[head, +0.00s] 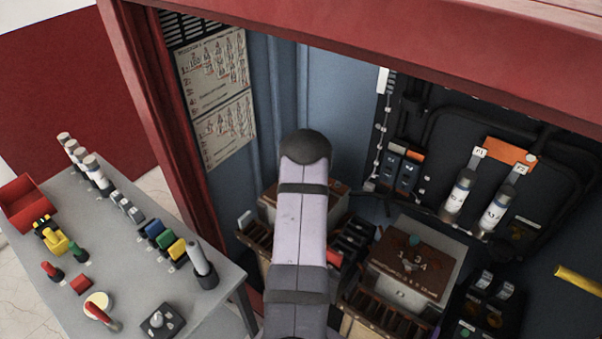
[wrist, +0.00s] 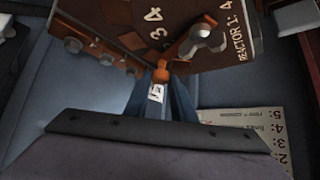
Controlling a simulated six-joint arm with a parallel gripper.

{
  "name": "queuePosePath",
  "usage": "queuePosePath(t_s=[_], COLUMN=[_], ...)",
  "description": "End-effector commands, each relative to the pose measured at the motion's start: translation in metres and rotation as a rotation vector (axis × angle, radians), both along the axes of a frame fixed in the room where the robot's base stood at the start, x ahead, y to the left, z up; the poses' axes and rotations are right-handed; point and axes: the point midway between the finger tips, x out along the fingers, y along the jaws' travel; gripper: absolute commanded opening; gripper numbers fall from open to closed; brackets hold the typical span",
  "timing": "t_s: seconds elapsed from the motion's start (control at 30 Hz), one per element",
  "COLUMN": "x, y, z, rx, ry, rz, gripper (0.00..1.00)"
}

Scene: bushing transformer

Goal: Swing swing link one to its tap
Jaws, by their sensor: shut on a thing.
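In the wrist view, the swing link (wrist: 183,55) is a copper-coloured bar on a brown reactor top (wrist: 240,50) marked "3", "4" and "REACTOR 1: 4". Its upper right part lies by a grey bolt-like fitting (wrist: 207,40). Its lower end has an orange knob (wrist: 162,73). My gripper (wrist: 161,88) is shut on this knob end, with a small white tag (wrist: 156,93) showing between the blue-grey fingers. The exact contact is small and partly hidden. In the head view, my arm hides the gripper and most of the left reactor box (head: 267,205).
A second reactor box (head: 415,268) with numbered taps stands to the right. Two pale cylinders (head: 459,193) hang on the dark back panel. Copper terminals (wrist: 100,48) line the near reactor's side. A grey table (head: 190,222) with loose parts stands left, outside the red cabinet frame (head: 165,110).

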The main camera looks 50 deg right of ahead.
Motion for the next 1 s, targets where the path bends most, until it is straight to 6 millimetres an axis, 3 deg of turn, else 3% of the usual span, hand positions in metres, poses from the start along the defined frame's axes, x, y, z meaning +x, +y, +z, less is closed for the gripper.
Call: queuePosePath(t_s=[0.07, 1.0], x=[0.001, 0.026], y=[0.001, 0.015], z=[0.007, 0.000], rx=[0.003, 0.001], ry=[0.002, -0.002], rz=[0.032, 0.415], gripper=[0.00, 0.00])
